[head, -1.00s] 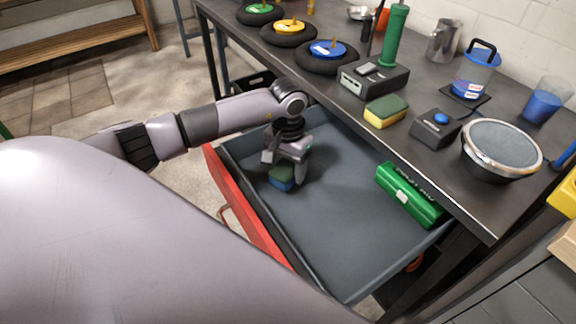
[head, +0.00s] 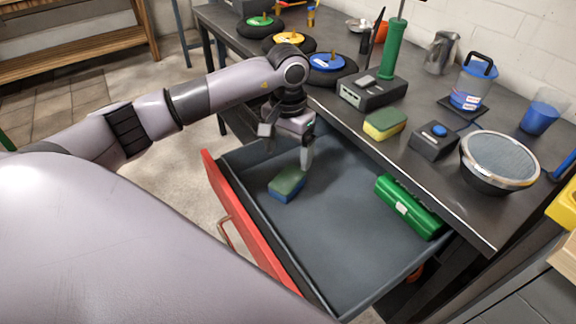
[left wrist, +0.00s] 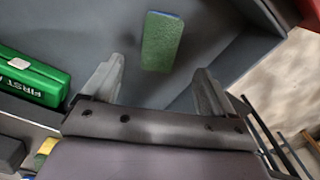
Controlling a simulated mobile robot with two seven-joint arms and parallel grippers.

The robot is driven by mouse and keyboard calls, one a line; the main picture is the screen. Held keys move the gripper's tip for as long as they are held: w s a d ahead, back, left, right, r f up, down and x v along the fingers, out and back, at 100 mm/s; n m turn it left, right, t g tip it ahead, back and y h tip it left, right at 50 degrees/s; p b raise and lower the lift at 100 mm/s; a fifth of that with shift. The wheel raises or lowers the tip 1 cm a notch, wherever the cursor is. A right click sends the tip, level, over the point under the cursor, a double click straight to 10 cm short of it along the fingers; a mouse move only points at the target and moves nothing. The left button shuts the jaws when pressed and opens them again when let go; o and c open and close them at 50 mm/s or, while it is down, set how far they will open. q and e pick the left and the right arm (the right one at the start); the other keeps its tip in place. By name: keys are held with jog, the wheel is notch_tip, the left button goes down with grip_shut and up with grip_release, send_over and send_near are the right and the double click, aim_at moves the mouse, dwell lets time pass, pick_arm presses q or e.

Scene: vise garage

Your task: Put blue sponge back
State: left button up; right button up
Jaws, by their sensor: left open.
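The blue sponge (head: 287,185), blue below with a green top, lies on the floor of the open drawer (head: 335,245), near its red front. In the left wrist view the sponge (left wrist: 162,42) shows its green face beyond and between the fingertips, apart from them. My left gripper (head: 288,150) is open and empty, pointing down above the drawer, just above the sponge. Both fingers of this gripper (left wrist: 160,85) show spread apart in the left wrist view. My right gripper is in neither view.
A green first-aid box (head: 408,207) lies in the drawer's right side. On the workbench above stand a yellow-green sponge (head: 385,124), a black box with a blue button (head: 435,140), a round mesh-topped bowl (head: 499,160) and a grey device (head: 372,92). The drawer's middle is clear.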

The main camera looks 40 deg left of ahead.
pick_arm(q)
jog(key=shift+r, duration=1.5)
